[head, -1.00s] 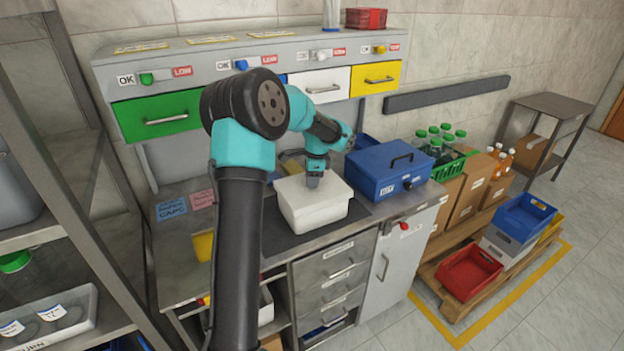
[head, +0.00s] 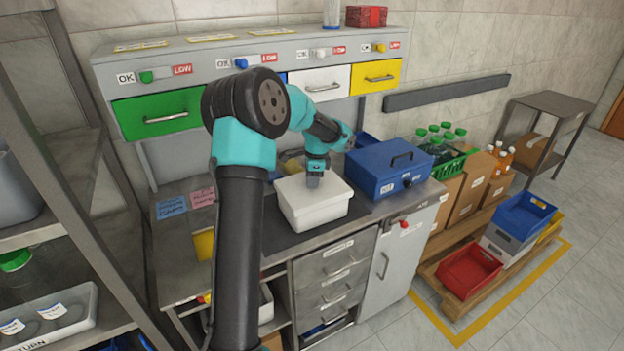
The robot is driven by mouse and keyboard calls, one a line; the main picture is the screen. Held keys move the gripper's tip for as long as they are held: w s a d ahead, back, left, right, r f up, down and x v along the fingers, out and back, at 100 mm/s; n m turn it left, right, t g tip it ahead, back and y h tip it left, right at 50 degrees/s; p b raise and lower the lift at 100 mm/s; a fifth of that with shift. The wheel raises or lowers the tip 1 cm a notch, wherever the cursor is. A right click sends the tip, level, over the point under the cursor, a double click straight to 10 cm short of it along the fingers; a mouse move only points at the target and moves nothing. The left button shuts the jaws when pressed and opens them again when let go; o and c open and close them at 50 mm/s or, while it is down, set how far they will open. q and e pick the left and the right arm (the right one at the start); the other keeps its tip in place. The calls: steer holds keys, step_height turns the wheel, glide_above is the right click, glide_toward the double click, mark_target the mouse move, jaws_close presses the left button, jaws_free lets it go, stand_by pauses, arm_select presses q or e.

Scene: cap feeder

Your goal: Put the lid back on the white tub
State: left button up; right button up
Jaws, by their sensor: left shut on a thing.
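The white tub (head: 318,217) stands on the dark mat (head: 274,236) on the workbench. A flat white lid (head: 335,190) covers its top and appears to lie level on the rim. Whether it is fully seated all round cannot be told from this view. My left gripper (head: 313,183) points straight down at the middle of the lid and is shut on it. The grip itself is small, and the fingers hide the part they hold. My right gripper is not in view.
A blue box with a black handle (head: 388,170) stands close to the right of the tub. Colored drawers (head: 321,84) line the back above the bench. A yellow bin (head: 203,245) is at the left. The mat's front strip is clear.

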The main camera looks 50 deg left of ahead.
arm_select(q)
steer(key=shift+f, duration=0.15)
stand_by(0.4)
steer(key=o, duration=1.5)
steer(key=shift+r, duration=3.5)
steer(key=shift+c, duration=0.2)
jaws_close()
